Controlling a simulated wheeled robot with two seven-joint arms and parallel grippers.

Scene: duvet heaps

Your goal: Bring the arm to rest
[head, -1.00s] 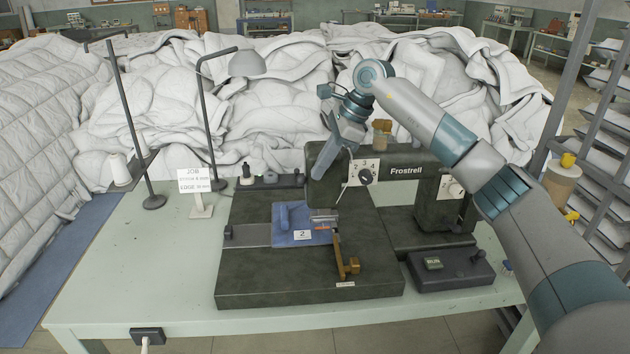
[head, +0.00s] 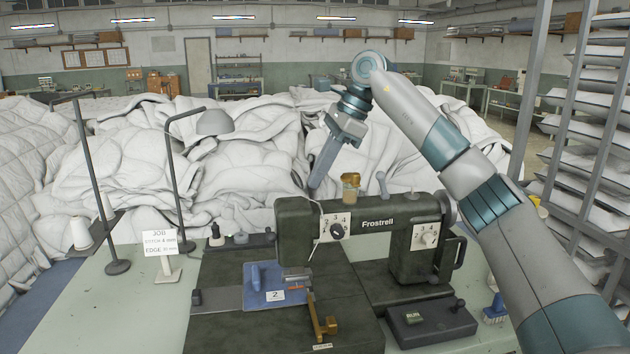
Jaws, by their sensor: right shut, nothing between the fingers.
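My right arm comes in from the right and reaches over the sewing machine. My right gripper (head: 322,168) is shut and empty. It hangs tilted down to the left, above and behind the left part of the machine head, and looks clear of it. The dark green Frostrell sewing machine (head: 375,247) stands on the pale green table (head: 90,310). A blue piece (head: 262,275) with a tag marked 2 lies on the machine bed by the needle area. My left gripper is not in view.
White duvet heaps (head: 130,150) fill the space behind and left of the table. A lamp (head: 214,122), a thin stand (head: 95,190) and a job card (head: 161,241) stand at the table's left. A rack of shelves (head: 590,140) rises at the right.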

